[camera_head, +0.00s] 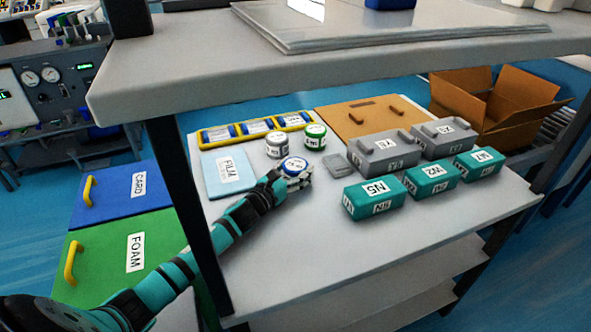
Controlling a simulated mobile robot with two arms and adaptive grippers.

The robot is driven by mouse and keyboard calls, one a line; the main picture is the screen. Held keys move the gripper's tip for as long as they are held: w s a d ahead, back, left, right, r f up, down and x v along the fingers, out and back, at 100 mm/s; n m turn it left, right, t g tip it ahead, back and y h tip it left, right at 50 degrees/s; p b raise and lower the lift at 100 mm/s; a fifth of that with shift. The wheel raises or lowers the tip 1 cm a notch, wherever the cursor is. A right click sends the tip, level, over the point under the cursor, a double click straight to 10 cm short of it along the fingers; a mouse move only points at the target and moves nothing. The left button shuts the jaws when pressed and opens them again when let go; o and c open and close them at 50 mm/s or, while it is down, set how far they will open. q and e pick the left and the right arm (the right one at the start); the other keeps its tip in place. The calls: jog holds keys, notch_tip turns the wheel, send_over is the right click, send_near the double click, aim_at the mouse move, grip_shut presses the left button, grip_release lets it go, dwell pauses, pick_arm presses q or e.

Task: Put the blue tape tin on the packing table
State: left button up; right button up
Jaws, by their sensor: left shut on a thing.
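The blue tape tin (293,164) is round, with a blue rim and a white label on top. It is at the middle of the grey-white table (300,240), under an upper shelf. My left gripper (297,178) reaches in from the lower left and is shut on the tin, covering its near side. I cannot tell whether the tin touches the table top or is slightly above it. My right gripper is not in view.
A white tin (276,146) and a green-rimmed tin (315,137) stand just behind. Teal boxes (376,198) and grey boxes (384,152) stand to the right, with an open carton (495,105) beyond. The table's front is clear.

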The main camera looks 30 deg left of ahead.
pick_arm(q)
jog(key=shift+r, duration=0.1)
jog(key=o, duration=1)
jog(key=shift+c, duration=0.2)
jog(key=o, duration=0.5)
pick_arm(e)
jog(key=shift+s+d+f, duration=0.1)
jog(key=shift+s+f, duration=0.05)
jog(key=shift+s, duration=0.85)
pick_arm(q)
jog(key=shift+s, duration=0.35)
jog(key=s, duration=0.3)
jog(key=s+a, duration=0.1)
jog(key=s, duration=0.7)
jog(key=shift+s+a+b, duration=0.15)
jog(key=shift+a+b, duration=0.15)
jog(key=shift+b, duration=0.05)
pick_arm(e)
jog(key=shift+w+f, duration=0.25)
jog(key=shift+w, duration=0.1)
